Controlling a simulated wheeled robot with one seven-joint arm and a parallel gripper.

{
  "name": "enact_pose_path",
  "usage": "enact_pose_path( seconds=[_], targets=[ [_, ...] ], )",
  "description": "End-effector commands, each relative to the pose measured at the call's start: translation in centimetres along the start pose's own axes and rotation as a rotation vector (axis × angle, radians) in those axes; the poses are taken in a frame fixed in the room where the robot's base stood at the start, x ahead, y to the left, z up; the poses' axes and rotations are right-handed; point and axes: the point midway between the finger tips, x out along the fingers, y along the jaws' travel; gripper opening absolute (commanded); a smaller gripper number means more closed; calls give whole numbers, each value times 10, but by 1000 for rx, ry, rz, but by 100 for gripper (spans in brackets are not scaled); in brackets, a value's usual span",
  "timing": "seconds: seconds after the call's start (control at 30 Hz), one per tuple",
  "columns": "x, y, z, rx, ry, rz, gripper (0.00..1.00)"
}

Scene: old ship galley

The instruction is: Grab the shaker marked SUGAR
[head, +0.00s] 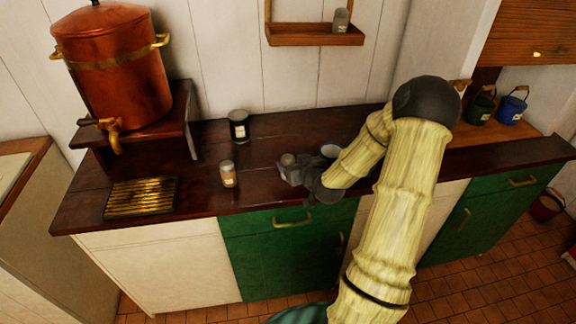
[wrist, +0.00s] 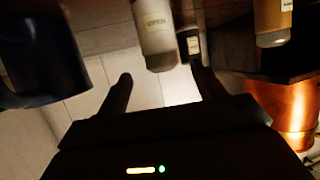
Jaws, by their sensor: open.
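The lettering is too blurred to read. My gripper (wrist: 160,76) is open and holds nothing. In the head view my gripper (head: 293,174) is low over the counter, and a grey shaker top (head: 288,159) shows right beside it, the rest hidden. Another shaker (head: 229,175), with brownish contents and a pale label, stands to the left; it also shows in the wrist view (wrist: 273,20). I cannot tell which is marked SUGAR.
A black labelled canister (head: 239,126) stands behind on the dark counter (head: 205,200). A blue-grey mug (head: 330,150) is close to my wrist. A copper urn (head: 112,65) and brass drip tray (head: 142,197) are left. A wall shelf (head: 315,40) holds another shaker (head: 340,20).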

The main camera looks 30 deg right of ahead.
Motion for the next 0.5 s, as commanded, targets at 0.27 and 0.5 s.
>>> enact_pose_path(
  seconds=[0.27,0.5],
  targets=[
    [16,0,0,0,-1,-1,68],
    [17,0,0,1,0,-1,68]
  ],
)
